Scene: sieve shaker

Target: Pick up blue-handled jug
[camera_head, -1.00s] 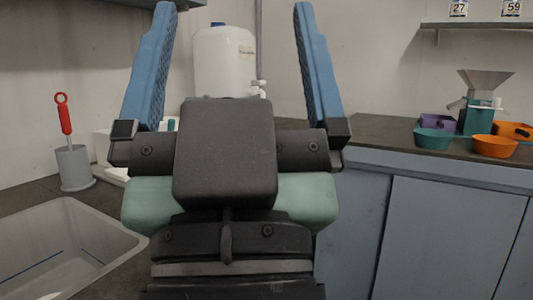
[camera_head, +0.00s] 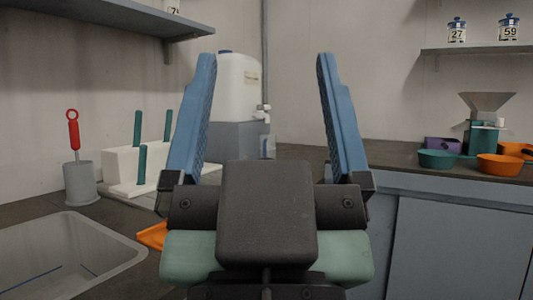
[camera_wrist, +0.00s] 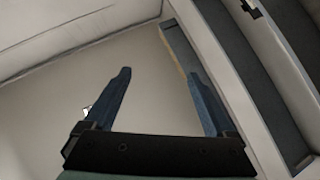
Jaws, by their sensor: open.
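A small translucent bluish vessel (camera_head: 267,146), which may be the blue-handled jug, stands on the far counter below the tap of the white tank in the head view. It is small and I cannot make out its handle clearly. My gripper (camera_head: 266,56) is open and empty, with its two blue fingers pointing up in the picture. The vessel shows between the fingers, well beyond them. In the wrist view my gripper (camera_wrist: 158,73) is open in front of bare wall, and no jug shows there.
The white tank (camera_head: 238,85) rests on a grey block (camera_head: 238,140). At left are a sink (camera_head: 70,250), a red-handled tool in a grey cup (camera_head: 80,184), and a white rack (camera_head: 120,168) with green handles. Bowls, including a teal one (camera_head: 437,159), stand on the right counter.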

